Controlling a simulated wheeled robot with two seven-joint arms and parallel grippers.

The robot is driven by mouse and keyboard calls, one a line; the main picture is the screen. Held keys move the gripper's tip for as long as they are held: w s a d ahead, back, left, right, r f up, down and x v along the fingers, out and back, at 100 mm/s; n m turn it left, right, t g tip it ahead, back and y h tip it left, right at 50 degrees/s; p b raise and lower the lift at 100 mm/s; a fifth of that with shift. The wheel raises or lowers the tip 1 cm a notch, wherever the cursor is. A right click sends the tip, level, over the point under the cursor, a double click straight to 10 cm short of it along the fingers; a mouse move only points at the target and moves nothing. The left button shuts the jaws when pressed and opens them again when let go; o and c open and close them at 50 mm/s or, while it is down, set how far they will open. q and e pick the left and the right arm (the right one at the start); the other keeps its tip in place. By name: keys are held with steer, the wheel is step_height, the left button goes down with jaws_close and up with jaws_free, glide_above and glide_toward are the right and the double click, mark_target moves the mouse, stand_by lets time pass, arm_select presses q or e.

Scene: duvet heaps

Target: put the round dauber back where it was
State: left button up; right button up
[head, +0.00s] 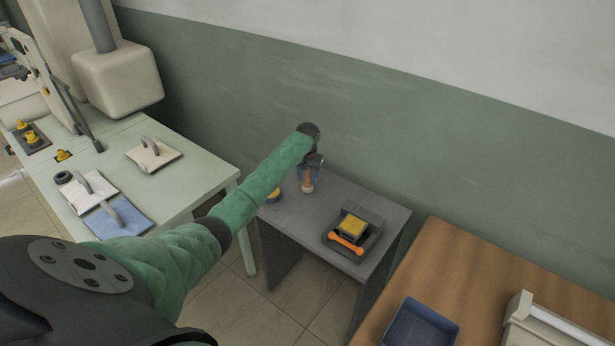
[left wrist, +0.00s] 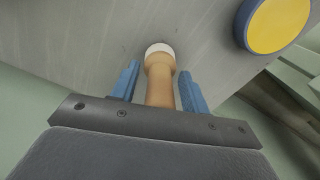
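The round dauber, with a tan wooden handle and a white round end, shows in the head view (head: 308,182) at the back of the grey table (head: 310,222), below my left gripper (head: 311,168). In the left wrist view the dauber (left wrist: 160,85) lies between the two blue fingers of my left gripper (left wrist: 162,88), with a gap visible on each side. The gripper looks open around the handle. The white end points away from the gripper toward the tabletop; I cannot tell whether it touches. My right gripper is not in view.
A round blue pad with a yellow top (left wrist: 278,25) sits beside the dauber, partly behind my arm in the head view (head: 273,195). A dark holder with a yellow block and an orange-handled tool (head: 347,243) stands to the right. A blue tray (head: 420,328) sits on the wooden table.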

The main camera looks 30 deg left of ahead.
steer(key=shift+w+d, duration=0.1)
arm_select(q)
steer(key=shift+r, duration=0.3)
step_height(320, 180, up, 10)
steer(key=b, duration=0.3)
steer(key=shift+r, duration=0.25)
steer(key=shift+r+b, duration=0.35)
steer(key=shift+r, duration=0.25)
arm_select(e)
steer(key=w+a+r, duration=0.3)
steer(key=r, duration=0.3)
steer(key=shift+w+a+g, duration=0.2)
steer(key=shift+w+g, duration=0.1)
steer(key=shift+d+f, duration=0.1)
